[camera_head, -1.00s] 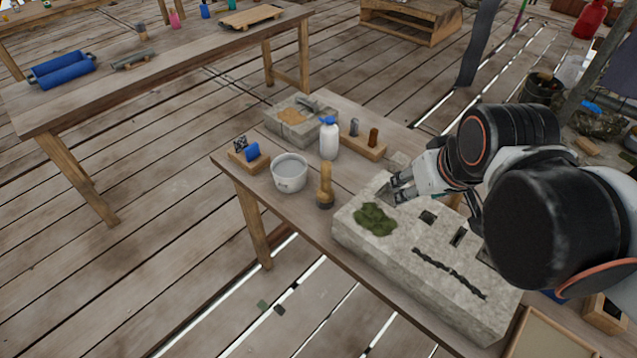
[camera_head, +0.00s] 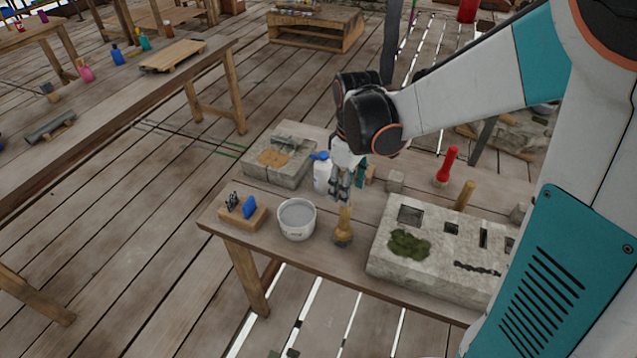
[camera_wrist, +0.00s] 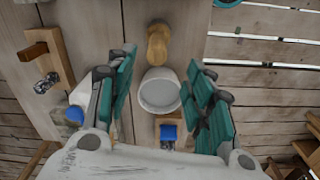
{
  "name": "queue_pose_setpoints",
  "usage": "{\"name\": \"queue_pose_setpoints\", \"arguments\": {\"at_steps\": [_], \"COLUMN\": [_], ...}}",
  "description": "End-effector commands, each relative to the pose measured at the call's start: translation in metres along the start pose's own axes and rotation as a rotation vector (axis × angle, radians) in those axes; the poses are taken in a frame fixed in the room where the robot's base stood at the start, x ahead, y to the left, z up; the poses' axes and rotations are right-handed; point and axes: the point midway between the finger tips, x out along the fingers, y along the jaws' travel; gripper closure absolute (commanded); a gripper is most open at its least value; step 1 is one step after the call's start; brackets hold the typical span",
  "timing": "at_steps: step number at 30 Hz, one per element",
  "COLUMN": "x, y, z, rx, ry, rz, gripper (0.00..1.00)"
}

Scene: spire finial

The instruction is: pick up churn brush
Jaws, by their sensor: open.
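The churn brush (camera_head: 344,224) stands upright on the wooden table, with a light wooden handle and a darker round base. It stands between the white bucket and the stone block.
The white bucket (camera_head: 297,219) stands left of the brush, near a wooden holder (camera_head: 255,220) with a blue block. A spray bottle (camera_head: 321,173) stands behind. The mossy stone block (camera_head: 385,262) is close on the right. A red tool (camera_head: 447,165) stands upright farther back.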

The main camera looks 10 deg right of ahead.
Motion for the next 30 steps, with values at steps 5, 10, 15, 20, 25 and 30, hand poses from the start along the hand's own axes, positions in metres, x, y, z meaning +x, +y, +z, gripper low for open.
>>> {"name": "queue_pose_setpoints", "arguments": {"at_steps": [5, 10, 15, 20, 25, 30], "x": [0.017, 0.050, 0.077, 0.088, 0.097, 0.121], "y": [0.001, 0.001, 0.001, 0.001, 0.002, 0.005], "z": [-0.001, -0.001, -0.001, 0.000, 0.000, 0.001], "rx": [-0.010, -0.009, -0.008, -0.008, -0.007, -0.006], "ry": [-0.007, -0.006, -0.005, -0.005, -0.005, -0.005], "rz": [-0.006, -0.005, -0.005, -0.005, -0.005, -0.005], "gripper": [0.52, 0.52, 0.52, 0.52, 0.52, 0.52]}}
